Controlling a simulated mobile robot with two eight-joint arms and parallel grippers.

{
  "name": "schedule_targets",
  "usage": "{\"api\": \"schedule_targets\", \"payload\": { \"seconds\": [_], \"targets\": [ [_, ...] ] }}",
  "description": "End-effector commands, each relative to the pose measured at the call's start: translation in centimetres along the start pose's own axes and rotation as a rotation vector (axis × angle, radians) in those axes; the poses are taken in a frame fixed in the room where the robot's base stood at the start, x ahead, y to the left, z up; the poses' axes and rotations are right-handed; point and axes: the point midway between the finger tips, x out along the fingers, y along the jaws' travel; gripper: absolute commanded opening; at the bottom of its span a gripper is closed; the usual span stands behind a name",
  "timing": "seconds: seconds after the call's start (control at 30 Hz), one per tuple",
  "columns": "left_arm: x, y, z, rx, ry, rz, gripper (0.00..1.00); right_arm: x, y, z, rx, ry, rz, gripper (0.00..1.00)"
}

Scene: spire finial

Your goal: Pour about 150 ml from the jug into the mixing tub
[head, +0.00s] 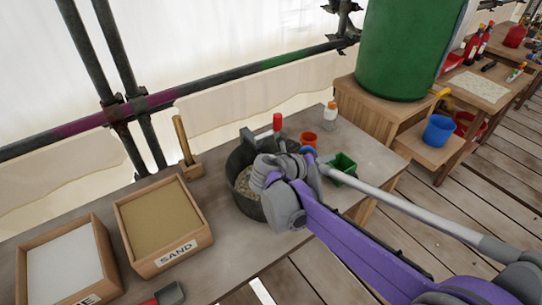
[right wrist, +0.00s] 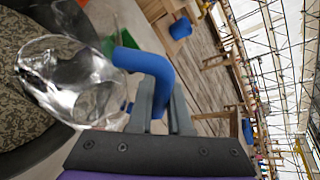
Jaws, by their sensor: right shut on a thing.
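The dark mixing tub (head: 240,195) stands on the bench with a grainy grey-beige mix in it. It also shows at the left of the right wrist view (right wrist: 15,150). My right gripper (right wrist: 163,100) is shut on the blue handle of the clear jug (right wrist: 75,85). In the right wrist view the jug body is in front of the tub. In the head view my wrist covers the jug, with only a bit of blue showing by it, over the tub's right side. The jug's tilt and liquid level cannot be told. My left gripper is not in view.
A sand box (head: 160,225) and a white-filled box (head: 65,265) stand left of the tub. An orange cup (head: 306,139), an orange-capped bottle (head: 330,116) and a green container (head: 343,168) stand to its right. A large green barrel (head: 405,50) is beyond.

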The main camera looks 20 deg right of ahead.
Motion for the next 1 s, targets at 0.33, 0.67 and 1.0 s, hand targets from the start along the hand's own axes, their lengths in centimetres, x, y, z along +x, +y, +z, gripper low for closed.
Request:
{"api": "schedule_targets", "payload": {
  "seconds": [0.33,0.67,1.0],
  "targets": [
    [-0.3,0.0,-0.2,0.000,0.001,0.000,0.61,-0.4,-0.4,0.7,-0.052,0.010,-0.021,0.00],
    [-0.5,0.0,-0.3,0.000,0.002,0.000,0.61,-0.8,-0.8,1.5,-0.108,0.022,-0.046,0.00],
    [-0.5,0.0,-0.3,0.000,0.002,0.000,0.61,-0.9,-0.8,1.8,-0.149,0.031,-0.062,0.00]
  ]
}}
